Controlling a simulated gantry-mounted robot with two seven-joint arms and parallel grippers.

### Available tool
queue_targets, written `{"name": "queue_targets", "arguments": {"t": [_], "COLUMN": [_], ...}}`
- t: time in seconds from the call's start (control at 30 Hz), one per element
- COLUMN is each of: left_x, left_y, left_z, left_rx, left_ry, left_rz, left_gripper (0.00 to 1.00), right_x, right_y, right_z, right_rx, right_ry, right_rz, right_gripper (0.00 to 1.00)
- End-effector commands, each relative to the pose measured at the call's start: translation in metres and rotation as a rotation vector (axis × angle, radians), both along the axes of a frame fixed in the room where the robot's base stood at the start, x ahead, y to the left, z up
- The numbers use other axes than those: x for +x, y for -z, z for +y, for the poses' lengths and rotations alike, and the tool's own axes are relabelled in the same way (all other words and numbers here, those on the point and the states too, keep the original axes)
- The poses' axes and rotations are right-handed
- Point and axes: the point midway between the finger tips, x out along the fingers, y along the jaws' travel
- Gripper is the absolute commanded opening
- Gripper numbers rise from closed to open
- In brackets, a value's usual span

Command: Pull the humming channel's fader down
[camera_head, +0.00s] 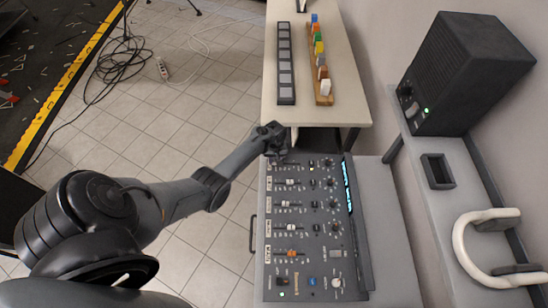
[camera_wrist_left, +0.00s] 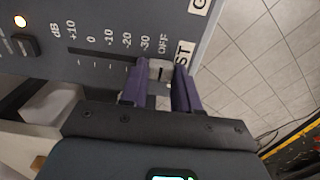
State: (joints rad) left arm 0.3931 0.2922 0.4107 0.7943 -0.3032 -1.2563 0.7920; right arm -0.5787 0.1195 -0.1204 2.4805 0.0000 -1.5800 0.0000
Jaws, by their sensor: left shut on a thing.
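The mixing console (camera_head: 325,270) lies on the desk, its fader slots running left to right in the head view. My left gripper (camera_head: 276,150) is at the left end of the topmost channel row. In the left wrist view its purple fingers (camera_wrist_left: 160,75) are shut on a pale fader cap (camera_wrist_left: 160,68), which sits near the OFF mark, beside -30. Lower rows have white faders (camera_head: 290,182) and an orange fader (camera_head: 291,253). My right gripper is not in view.
A black speaker (camera_head: 465,70) with a green light stands at the right, near a small dark tray (camera_head: 437,170) and headphones (camera_head: 465,240). A table (camera_head: 350,60) behind the console holds a wooden rack (camera_head: 322,92) of coloured pieces and a dark strip (camera_head: 286,65).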

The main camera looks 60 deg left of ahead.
Motion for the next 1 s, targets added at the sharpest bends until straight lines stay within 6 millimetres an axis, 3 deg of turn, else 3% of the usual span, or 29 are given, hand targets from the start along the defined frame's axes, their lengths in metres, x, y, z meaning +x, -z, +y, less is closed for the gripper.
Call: {"name": "queue_targets", "arguments": {"t": [0.07,0.1,0.27,0.67,1.0], "left_x": [-0.002,-0.002,-0.002,0.000,-0.001], "left_y": [0.000,0.000,0.000,-0.006,-0.056], "left_z": [0.002,0.002,0.002,0.001,0.001], "left_rx": [0.002,0.002,0.001,0.001,0.002], "left_ry": [-0.002,-0.002,-0.002,0.000,-0.001], "left_rz": [0.006,0.006,0.005,0.000,-0.001], "left_gripper": [0.00,0.32,0.57,0.57,0.57], "right_x": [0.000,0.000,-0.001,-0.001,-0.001], "right_y": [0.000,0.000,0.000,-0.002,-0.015], "right_z": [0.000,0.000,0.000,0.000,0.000], "right_rx": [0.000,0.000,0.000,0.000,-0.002], "right_ry": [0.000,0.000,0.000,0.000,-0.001], "right_rz": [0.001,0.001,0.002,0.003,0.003], "right_gripper": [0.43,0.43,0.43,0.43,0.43]}}
